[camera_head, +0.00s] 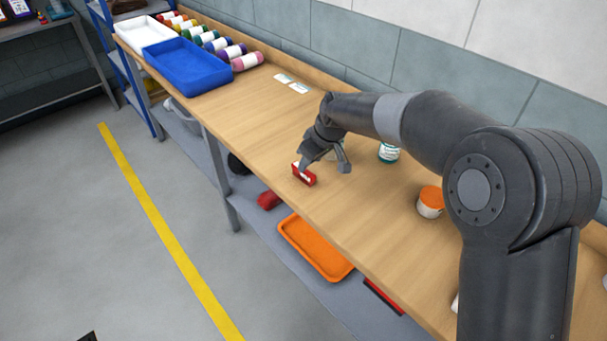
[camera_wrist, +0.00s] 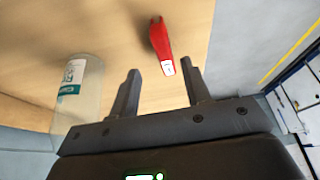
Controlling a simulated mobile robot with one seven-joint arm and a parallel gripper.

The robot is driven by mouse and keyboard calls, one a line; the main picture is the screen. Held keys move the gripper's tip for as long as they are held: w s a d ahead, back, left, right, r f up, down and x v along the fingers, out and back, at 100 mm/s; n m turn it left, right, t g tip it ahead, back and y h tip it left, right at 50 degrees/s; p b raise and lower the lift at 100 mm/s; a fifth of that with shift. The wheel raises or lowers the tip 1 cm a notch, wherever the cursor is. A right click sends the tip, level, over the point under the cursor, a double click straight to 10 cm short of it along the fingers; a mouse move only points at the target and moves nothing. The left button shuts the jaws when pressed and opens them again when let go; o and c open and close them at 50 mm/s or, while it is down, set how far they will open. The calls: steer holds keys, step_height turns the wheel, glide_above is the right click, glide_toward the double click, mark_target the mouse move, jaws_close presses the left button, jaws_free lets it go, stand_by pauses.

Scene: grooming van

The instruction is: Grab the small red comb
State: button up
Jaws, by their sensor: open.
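A small red thing with a white label, which looks like the red comb (camera_head: 304,175), lies on the wooden bench top near its front edge. In the wrist view the red comb (camera_wrist: 161,43) is beyond the fingertips, between their lines and nearer the right finger, with its white-labelled end toward me. My gripper (camera_head: 325,167) is open just above the bench, close beside the comb. In the wrist view my gripper (camera_wrist: 162,82) has nothing between its two fingers. Whether a finger touches the comb cannot be told.
A clear jar with a teal label (camera_wrist: 74,95) stands left of my fingers. A white-and-teal jar (camera_head: 389,153) and an orange-lidded jar (camera_head: 430,202) stand farther right. A blue tray (camera_head: 187,68), white tray (camera_head: 143,33) and several bottles fill the far end. An orange tray (camera_head: 315,248) sits on the lower shelf.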

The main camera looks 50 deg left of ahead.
mark_target(304, 175)
steer(key=x, duration=0.5)
steer(key=shift+s+a+f, duration=0.2)
steer(key=shift+s+f, duration=0.05)
steer(key=shift+s, duration=0.1)
steer(key=shift+c, duration=0.4)
jaws_close()
